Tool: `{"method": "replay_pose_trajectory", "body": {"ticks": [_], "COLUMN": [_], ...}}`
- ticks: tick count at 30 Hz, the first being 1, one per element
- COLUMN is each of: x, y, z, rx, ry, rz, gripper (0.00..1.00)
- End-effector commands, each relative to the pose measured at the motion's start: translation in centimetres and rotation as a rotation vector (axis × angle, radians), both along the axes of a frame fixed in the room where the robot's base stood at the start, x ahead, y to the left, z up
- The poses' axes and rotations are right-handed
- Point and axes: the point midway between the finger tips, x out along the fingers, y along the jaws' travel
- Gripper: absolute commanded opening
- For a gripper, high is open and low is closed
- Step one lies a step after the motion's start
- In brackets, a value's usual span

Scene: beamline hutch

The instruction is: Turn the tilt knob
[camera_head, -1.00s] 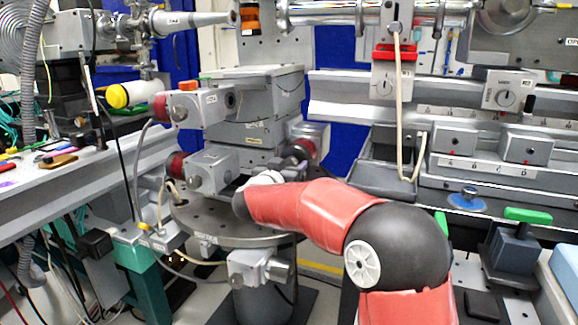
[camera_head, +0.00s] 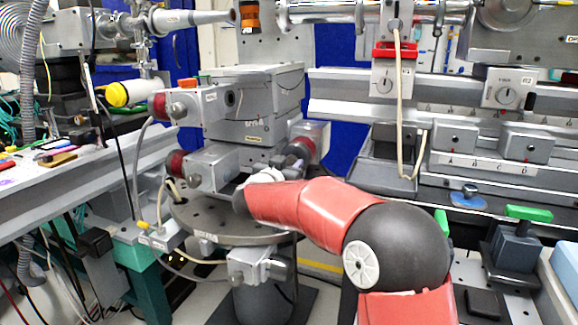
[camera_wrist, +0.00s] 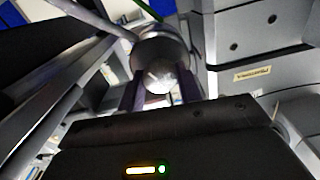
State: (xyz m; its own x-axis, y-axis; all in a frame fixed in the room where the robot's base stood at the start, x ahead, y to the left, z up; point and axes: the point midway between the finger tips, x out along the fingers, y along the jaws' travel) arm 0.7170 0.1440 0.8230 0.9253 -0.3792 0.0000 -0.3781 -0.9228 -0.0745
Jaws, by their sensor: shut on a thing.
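In the wrist view, my gripper (camera_wrist: 160,80) is shut on a round grey metal knob (camera_wrist: 160,48), with one dark finger on each side of it. I take this to be the tilt knob; no label on it can be read. In the head view, my red and black arm reaches to the grey motor stage (camera_head: 255,105) above the round base plate (camera_head: 215,225). My fingers and the held knob are hidden there behind my own wrist.
Motor housings (camera_head: 212,168) with cables stand close to the left of my wrist. A rail with dial boxes (camera_head: 508,90) runs at the right. A cluttered bench (camera_head: 90,165) is at the left. A grey box (camera_head: 250,262) hangs at the plate's front.

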Motion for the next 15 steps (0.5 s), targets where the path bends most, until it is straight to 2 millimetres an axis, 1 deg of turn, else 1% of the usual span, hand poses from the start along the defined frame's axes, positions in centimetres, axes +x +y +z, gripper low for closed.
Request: {"method": "replay_pose_trajectory", "body": {"ticks": [15], "x": [-0.04], "y": [0.0], "z": [-0.24], "rx": [0.427], "ry": [-0.175], "rz": [0.001], "gripper": [0.12]}}
